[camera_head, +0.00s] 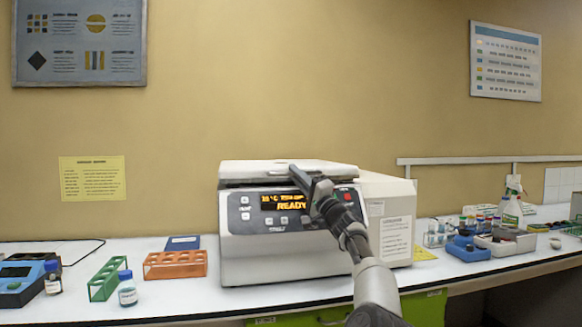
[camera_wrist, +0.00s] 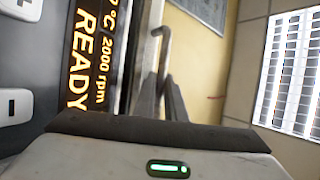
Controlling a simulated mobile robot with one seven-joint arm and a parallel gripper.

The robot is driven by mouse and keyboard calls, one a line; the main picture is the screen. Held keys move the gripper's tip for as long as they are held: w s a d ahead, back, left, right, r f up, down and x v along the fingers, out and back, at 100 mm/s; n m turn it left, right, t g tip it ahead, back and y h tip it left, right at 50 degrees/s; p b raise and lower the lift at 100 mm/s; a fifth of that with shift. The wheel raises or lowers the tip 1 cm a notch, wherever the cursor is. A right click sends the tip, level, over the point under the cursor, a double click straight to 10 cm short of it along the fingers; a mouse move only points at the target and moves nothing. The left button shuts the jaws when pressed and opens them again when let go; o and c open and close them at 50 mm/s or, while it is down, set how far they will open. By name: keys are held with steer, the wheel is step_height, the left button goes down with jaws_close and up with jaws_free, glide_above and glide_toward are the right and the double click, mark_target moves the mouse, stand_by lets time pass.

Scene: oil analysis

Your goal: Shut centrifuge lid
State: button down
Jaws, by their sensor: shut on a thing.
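The centrifuge (camera_head: 290,255) stands on the white bench, its front panel lit with READY. Its pale lid (camera_head: 260,169) lies low and almost flat over the body, with a dark line beneath its front edge. My gripper (camera_head: 303,180) is at the lid's front edge, right of its middle and in front of the display. In the wrist view, the fingers of my gripper (camera_wrist: 163,85) are close together around the thin hooked edge of the lid (camera_wrist: 160,36), beside the lit display (camera_wrist: 95,60). My fingers partly hide the contact, and the exact grip is hard to make out.
Left of the centrifuge are an orange rack (camera_head: 175,265), a green rack (camera_head: 107,279) and a capped bottle (camera_head: 127,290). To the right are a blue device (camera_head: 467,248), a grey tray (camera_head: 505,243) and a spray bottle (camera_head: 512,205). The wall rises behind.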

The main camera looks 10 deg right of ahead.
steer(key=shift+w+a+f, duration=0.1)
steer(key=shift+a+f, duration=0.05)
steer(key=shift+f, duration=0.3)
steer(key=shift+w+a+f, duration=0.1)
steer(key=shift+a+f, duration=0.05)
steer(key=shift+f, duration=0.3)
steer(key=c, duration=2.1)
jaws_free()
steer(key=shift+s+d+f, duration=0.1)
steer(key=shift+d+f, duration=0.15)
steer(key=shift+d, duration=0.25)
steer(key=shift+s+d+f+p, duration=0.25)
steer(key=shift+s+d+p, duration=0.05)
steer(key=shift+d+p, duration=0.05)
steer(key=shift+s, duration=0.65)
steer(key=b+v, duration=0.1)
steer(key=v, duration=0.8)
steer(key=shift+s+r, duration=0.2)
steer(key=shift+s, duration=0.1)
